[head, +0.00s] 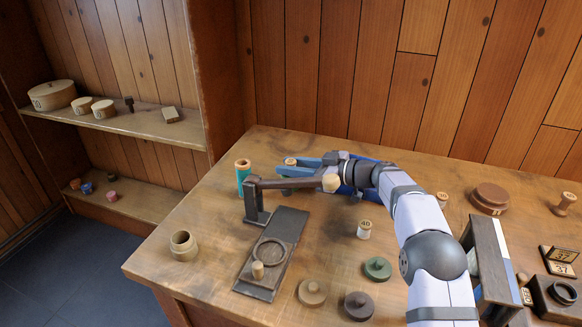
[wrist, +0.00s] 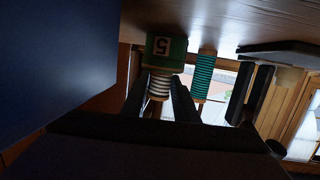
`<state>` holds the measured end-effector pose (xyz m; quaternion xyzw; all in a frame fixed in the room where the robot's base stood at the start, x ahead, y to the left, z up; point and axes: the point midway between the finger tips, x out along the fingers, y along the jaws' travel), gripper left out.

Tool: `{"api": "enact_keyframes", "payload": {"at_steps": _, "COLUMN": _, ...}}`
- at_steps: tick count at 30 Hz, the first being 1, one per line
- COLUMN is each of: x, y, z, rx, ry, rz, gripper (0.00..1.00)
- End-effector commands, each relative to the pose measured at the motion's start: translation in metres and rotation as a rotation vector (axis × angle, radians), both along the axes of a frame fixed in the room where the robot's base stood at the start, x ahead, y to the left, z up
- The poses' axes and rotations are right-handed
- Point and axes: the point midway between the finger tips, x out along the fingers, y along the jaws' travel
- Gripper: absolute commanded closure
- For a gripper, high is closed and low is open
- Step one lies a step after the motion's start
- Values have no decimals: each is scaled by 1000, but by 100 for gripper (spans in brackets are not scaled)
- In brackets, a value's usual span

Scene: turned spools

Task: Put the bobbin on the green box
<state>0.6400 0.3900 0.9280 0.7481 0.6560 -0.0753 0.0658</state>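My gripper (wrist: 160,84) has its two dark fingers on either side of the bobbin (wrist: 159,88), which has pale striped thread and tan ends. The fingers look closed against its sides. The wrist view is upside down. The green box (wrist: 165,46), marked with a number, shows right above the bobbin in that picture, so the bobbin is at or just over the box top; I cannot tell whether they touch.
A teal spool (head: 243,172) stands close left of my gripper, also in the wrist view (wrist: 204,75). A wooden-armed stand (head: 258,200) is in front. A blue object (wrist: 60,60) fills the wrist view's left. A white spool (head: 364,229) and several discs stand nearer.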

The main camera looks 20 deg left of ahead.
Motion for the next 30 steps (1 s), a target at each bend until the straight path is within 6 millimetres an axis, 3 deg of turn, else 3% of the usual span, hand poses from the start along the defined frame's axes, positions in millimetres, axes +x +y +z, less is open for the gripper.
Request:
{"api": "enact_keyframes", "payload": {"at_steps": 16, "x": 0, "y": -1, "z": 5, "rx": 0, "ry": 1, "rz": 0, "gripper": 58}}
{"api": "enact_keyframes", "payload": {"at_steps": 30, "x": -9, "y": -78, "z": 17, "rx": 0, "ry": -2, "rz": -4, "gripper": 58}}
